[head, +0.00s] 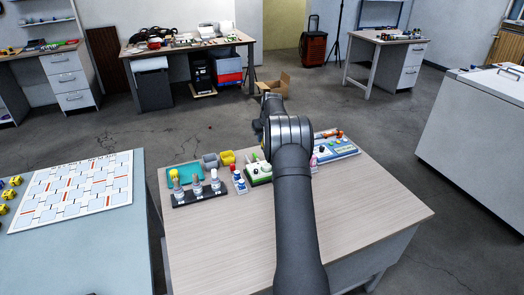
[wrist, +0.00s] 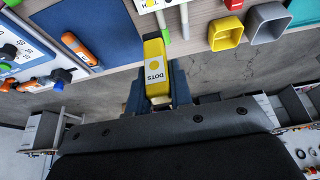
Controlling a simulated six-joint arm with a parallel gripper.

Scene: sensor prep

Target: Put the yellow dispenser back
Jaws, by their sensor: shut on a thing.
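The yellow dispenser (wrist: 155,68), with a white label reading DOTS, shows in the middle of the wrist view. My gripper (wrist: 157,93) is shut on its lower part, with a dark finger on each side. Grey floor shows around the dispenser, and its far end is near the table edge in the picture. In the head view my arm hides the gripper's fingers and the dispenser. The place where the dispenser belongs cannot be made out.
A yellow bin (head: 228,157) and a grey bin (head: 210,161) stand at the table's far edge. A black rack (head: 200,196) holds several upright items on the left. A blue-and-white panel (head: 342,151) lies right of my arm. The table's front (head: 220,245) is clear.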

